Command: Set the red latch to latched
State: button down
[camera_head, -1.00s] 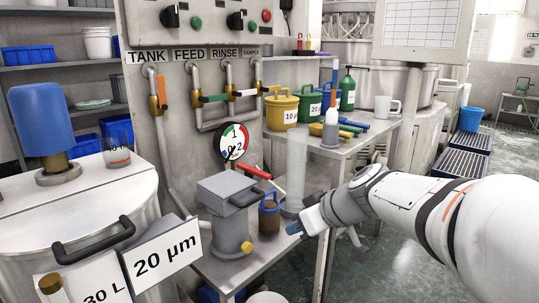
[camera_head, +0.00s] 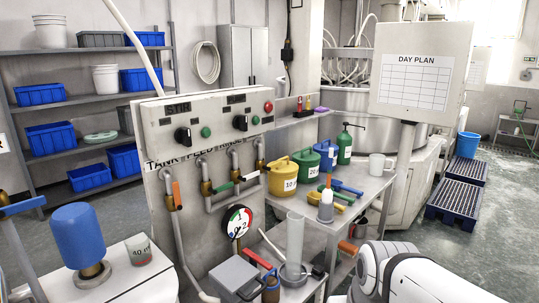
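A red bar-shaped handle (camera_head: 257,259) shows at the bottom centre, below the round gauge and behind the grey box (camera_head: 236,278). It is small and partly hidden, so I cannot tell for sure that it is the latch or how it is set. An orange-red piece (camera_head: 347,247) also shows low under the table edge, mostly hidden. My white arm enters at the lower right. My gripper is outside the picture.
The panel carries a round gauge (camera_head: 237,222) and several coloured valve levers. A clear cylinder (camera_head: 295,240) stands beside the box. The table (camera_head: 350,205) holds a yellow can (camera_head: 282,177), green containers and a mug (camera_head: 378,167).

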aim_at(254, 259)
jog(key=z, duration=0.4)
jog(key=k, duration=0.2)
jog(key=u, duration=0.75)
jog(key=i, duration=1.05)
jog(key=u, duration=0.05)
